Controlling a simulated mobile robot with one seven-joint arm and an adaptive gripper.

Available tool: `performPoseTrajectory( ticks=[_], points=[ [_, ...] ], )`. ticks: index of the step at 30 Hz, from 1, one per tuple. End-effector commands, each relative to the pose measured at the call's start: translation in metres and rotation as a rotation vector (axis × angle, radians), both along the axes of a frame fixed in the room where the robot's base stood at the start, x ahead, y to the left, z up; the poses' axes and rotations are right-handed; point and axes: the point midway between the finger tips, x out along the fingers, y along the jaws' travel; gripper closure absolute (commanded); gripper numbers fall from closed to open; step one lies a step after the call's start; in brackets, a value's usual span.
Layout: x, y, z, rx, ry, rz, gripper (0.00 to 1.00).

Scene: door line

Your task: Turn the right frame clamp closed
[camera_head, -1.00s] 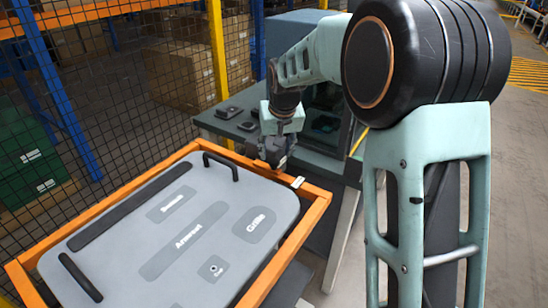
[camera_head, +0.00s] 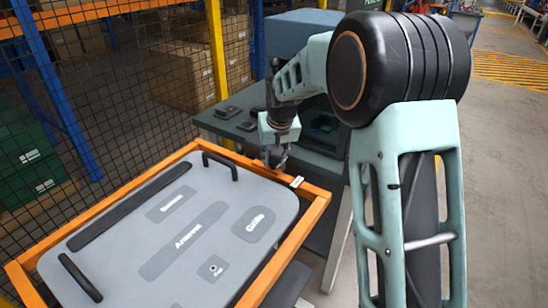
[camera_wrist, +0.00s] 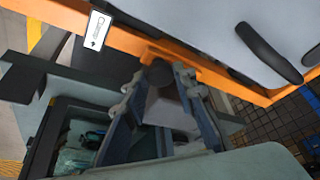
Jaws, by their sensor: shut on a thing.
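The orange frame (camera_head: 318,205) holds a grey door panel (camera_head: 215,225) with a black handle. My gripper (camera_head: 274,160) is at the frame's far rail, near its far right corner, pointing down. In the wrist view my gripper (camera_wrist: 160,80) has its two fingers on either side of a dark, rounded piece, the right frame clamp (camera_wrist: 159,72), right beside the orange rail. The fingers are closed on it. Most of the clamp is hidden by the fingers, so its turn angle cannot be told. In the head view my gripper covers the clamp.
A white label (camera_wrist: 97,30) with an arrow is on the rail beside the clamp; it also shows in the head view (camera_head: 296,182). A dark bench (camera_head: 235,122) with small parts stands behind the frame. Mesh fencing (camera_head: 110,110) and a yellow post (camera_head: 216,55) stand at the left.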

Motion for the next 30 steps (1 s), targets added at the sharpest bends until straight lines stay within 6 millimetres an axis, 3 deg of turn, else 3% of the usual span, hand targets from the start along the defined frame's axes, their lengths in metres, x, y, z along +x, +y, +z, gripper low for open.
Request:
performPoseTrajectory(
  ticks=[14,30],
  points=[
    [0.0001,-0.0010,0.0004,0.001,0.000,0.033,1.00],
    [0.0023,-0.0053,0.0004,0.003,0.000,0.395,1.00]
  ],
)
